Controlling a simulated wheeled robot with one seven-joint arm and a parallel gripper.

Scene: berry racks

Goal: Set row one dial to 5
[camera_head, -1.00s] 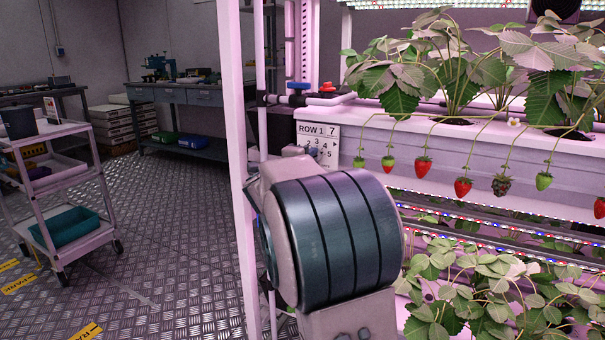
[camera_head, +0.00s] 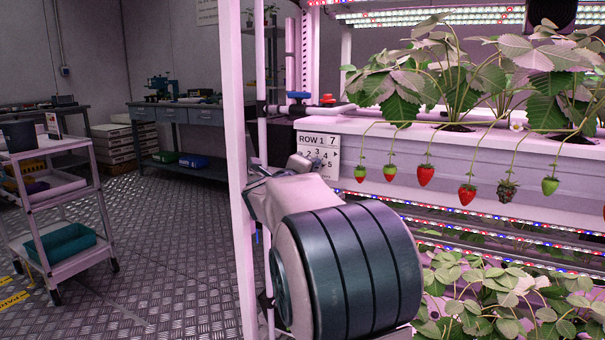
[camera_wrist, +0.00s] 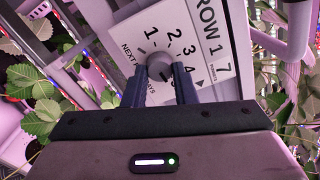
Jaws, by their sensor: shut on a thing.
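The row one dial plate (camera_head: 318,140) is a white card marked "ROW 1 7" on the end of the upper planter. In the wrist view, the card (camera_wrist: 205,40) shows the numbers 1 to 4 around a round grey knob (camera_wrist: 160,62). The fingers of my gripper (camera_wrist: 163,76) are shut on the knob, one on each side. They cover the lower part of the card there. In the head view, my gripper (camera_head: 298,163) is at the card's lower left, and 2 to 5 show. I cannot tell which number the knob points to.
Strawberries (camera_head: 425,175) hang on stems along the planter's front (camera_head: 450,150), right of the card. A white rack post (camera_head: 237,130) stands left of my arm. A cart (camera_head: 60,220) stands at the far left, with open floor between.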

